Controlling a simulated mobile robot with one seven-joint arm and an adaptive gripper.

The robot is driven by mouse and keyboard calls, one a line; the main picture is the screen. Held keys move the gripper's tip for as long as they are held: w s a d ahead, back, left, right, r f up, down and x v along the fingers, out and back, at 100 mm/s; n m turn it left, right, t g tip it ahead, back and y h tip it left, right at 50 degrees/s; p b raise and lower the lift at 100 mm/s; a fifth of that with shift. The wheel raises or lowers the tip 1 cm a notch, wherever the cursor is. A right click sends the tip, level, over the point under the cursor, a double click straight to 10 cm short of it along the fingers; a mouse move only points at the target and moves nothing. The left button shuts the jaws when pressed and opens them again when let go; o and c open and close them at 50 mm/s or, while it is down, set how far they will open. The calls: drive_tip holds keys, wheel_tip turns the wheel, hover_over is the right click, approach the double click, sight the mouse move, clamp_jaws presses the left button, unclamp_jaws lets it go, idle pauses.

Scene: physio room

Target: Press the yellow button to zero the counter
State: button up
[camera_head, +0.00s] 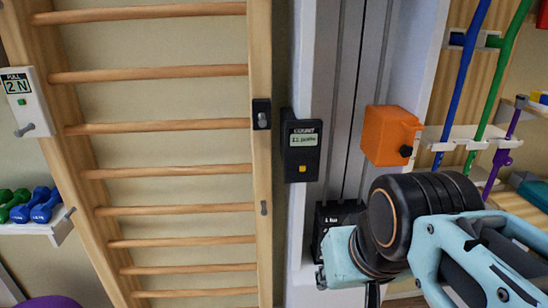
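The counter (302,138) is a dark upright box on the white column edge, just right of the wooden wall bars. It carries the label COUNT and a pale green display with small dark text, which seems to start with 12. The small square yellow button (302,169) is on its lower front and is fully visible, with nothing touching it. My arm, light blue and black, comes in from the lower right, and its end is below and right of the counter. A dark part points down from it at the bottom edge; I cannot make out any fingertips.
An orange box (389,136) with a black knob is right of the counter, above my arm. A black weight block (333,222) is partly behind my arm. Wall bars (165,127) fill the left. Coloured sticks (463,75) hang at right. The space before the counter is clear.

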clamp_jaws()
idle(1.1)
